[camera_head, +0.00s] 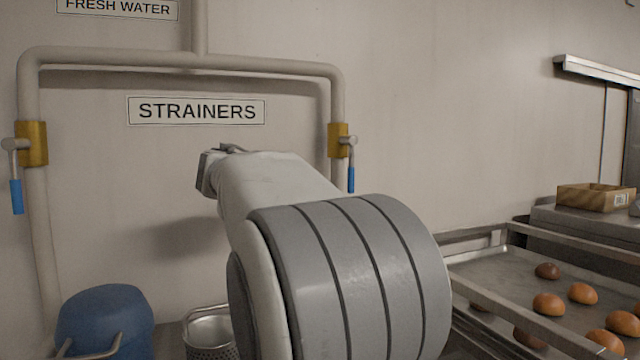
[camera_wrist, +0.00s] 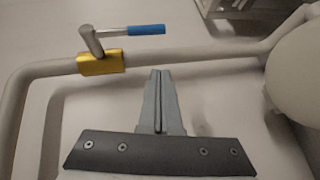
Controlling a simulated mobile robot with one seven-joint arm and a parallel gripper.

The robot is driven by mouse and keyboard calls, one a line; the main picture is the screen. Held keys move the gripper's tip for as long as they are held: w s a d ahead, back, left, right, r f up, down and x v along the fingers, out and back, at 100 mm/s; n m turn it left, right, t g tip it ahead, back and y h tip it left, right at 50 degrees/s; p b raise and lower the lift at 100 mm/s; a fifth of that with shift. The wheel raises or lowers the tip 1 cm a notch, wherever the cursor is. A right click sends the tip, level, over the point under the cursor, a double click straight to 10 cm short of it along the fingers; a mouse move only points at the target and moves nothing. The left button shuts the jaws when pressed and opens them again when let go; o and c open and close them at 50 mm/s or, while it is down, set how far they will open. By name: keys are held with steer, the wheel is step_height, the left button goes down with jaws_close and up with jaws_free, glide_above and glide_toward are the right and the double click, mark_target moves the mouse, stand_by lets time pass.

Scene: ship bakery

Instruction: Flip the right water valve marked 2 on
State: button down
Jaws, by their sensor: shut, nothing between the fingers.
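The right water valve is a yellow block (camera_head: 337,140) on the right vertical pipe, with a metal lever and blue grip (camera_head: 351,180) hanging down along the pipe. My arm hides part of the pipe below it. In the wrist view the yellow valve body (camera_wrist: 100,63) is at upper left, its blue grip (camera_wrist: 146,30) pointing right, roughly parallel to the pipe. My gripper (camera_wrist: 158,72) is shut and empty. In the picture its tips lie below and right of the valve body, with a visible gap. The head view hides my fingertips. I see no number 2.
The left valve (camera_head: 32,144) also has its blue grip hanging down. A STRAINERS sign (camera_head: 197,111) is between the pipes. A blue container (camera_head: 105,318) and a metal strainer (camera_head: 210,335) stand low left. A rack tray (camera_head: 500,280) with buns is at right. The wall right of the pipe is clear.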

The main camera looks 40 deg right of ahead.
steer(key=f+v, duration=0.1)
steer(key=v, duration=0.6)
steer(key=shift+s+a+p, duration=0.15)
steer(key=shift+s+p, duration=0.1)
steer(key=shift+p, duration=0.05)
steer(key=shift+f, duration=0.1)
